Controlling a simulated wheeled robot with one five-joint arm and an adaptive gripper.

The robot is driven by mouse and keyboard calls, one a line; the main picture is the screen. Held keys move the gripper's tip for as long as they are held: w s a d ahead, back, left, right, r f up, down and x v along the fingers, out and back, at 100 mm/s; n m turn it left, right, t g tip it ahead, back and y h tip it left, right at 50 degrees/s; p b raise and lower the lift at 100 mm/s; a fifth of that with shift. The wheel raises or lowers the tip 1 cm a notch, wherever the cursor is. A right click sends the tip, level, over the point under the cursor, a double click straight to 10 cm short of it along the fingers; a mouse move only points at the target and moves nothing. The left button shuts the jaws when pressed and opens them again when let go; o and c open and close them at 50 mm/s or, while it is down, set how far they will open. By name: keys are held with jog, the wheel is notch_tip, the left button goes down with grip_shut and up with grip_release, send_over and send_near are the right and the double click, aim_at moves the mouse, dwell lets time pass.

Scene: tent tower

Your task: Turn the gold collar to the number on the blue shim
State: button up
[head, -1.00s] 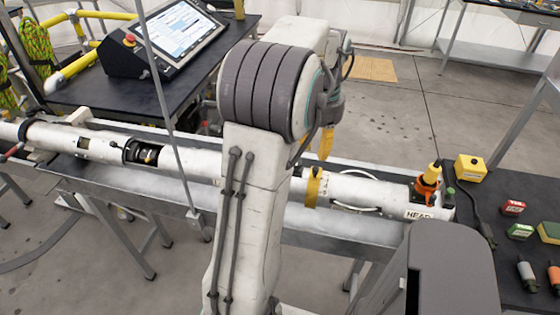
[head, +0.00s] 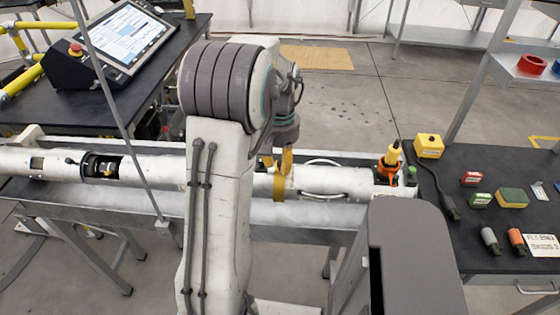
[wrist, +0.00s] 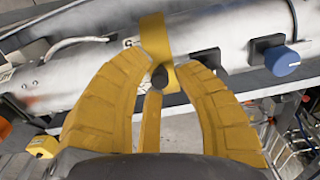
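The gold collar (head: 280,187) is a band around the white tube, to the right of my arm in the head view. In the wrist view the gold collar (wrist: 156,36) lies just beyond my fingertips, with a dark round knob (wrist: 160,77) in front of it. My gripper (wrist: 164,68) has yellow fingers on both sides of that knob, with a gap visible on the right. In the head view, my gripper (head: 287,160) is partly hidden at the collar. Numbers on the collar are not readable. I cannot pick out the blue shim with certainty.
A blue knob (wrist: 282,60) sticks out of the tube in the wrist view. The tube lies in a metal trough (head: 325,212). A black table (head: 450,180) at right holds a yellow box (head: 430,146), small blocks and a placard (head: 543,246). A console (head: 120,45) stands at the back left.

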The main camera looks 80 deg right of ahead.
jog(key=shift+c, duration=0.3)
grip_shut()
